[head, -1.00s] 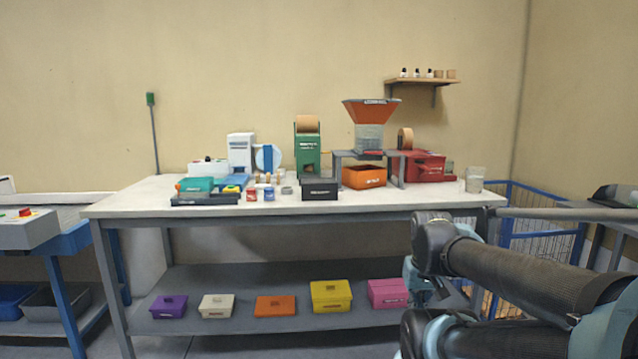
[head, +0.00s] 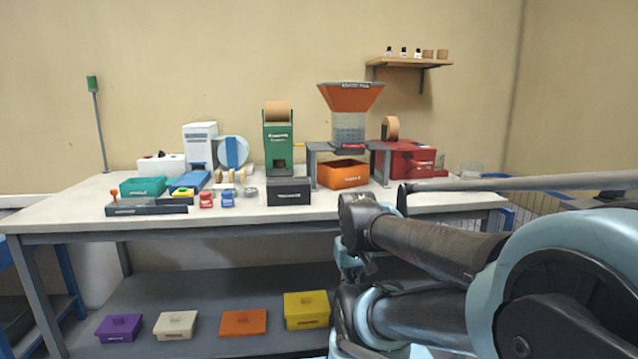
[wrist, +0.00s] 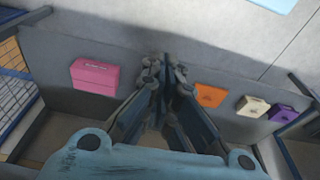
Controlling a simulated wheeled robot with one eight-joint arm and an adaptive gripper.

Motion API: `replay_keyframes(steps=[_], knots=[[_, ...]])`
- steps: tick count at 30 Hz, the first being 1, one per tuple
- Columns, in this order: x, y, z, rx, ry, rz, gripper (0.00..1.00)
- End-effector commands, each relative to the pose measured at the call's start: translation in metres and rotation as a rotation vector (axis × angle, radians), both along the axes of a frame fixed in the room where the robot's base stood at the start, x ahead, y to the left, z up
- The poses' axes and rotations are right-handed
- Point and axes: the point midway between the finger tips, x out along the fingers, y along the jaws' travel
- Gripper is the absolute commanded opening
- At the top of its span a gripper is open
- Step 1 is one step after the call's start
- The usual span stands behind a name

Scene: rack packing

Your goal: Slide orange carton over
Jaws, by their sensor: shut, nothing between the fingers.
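The orange carton (head: 243,322) is a low lidded box on the lower shelf (head: 190,290) of the bench, between a cream carton (head: 176,325) and a yellow carton (head: 306,310). In the wrist view the orange carton (wrist: 210,95) lies just right of my gripper (wrist: 165,62), apart from it. My gripper is shut and empty, reaching toward the shelf. The yellow carton is hidden behind my gripper in that view. In the head view my arm hides the pink carton, which shows in the wrist view (wrist: 95,77) on the left.
A purple carton (head: 120,327) sits at the shelf's left end. The tabletop (head: 60,212) above the shelf holds machines, an orange bin (head: 343,174) and small parts. A blue wire cage (head: 520,222) stands at the right. Bare shelf shows behind the cartons.

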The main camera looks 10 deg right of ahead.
Motion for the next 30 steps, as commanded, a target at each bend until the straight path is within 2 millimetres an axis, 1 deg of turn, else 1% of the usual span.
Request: replay_keyframes(steps=[9, 10, 11, 14, 17, 20, 21, 25, 29, 30], knots=[[0.0, 0.0, 0.0, 0.0, 0.0, 0.002, 0.0], [-0.006, 0.0, 0.004, -0.003, -0.008, 0.006, 0.0], [-0.007, 0.0, 0.007, -0.006, -0.01, 0.012, 0.0], [0.0, -0.002, 0.018, -0.032, -0.004, 0.064, 0.0], [0.016, -0.003, 0.039, -0.086, 0.009, 0.169, 0.0], [0.037, -0.006, 0.066, -0.159, 0.03, 0.31, 0.0], [0.047, -0.007, 0.077, -0.19, 0.04, 0.372, 0.0], [0.081, -0.008, 0.113, -0.292, 0.078, 0.565, 0.0], [0.117, -0.005, 0.146, -0.39, 0.122, 0.756, 0.0], [0.129, -0.003, 0.156, -0.421, 0.136, 0.815, 0.0]])
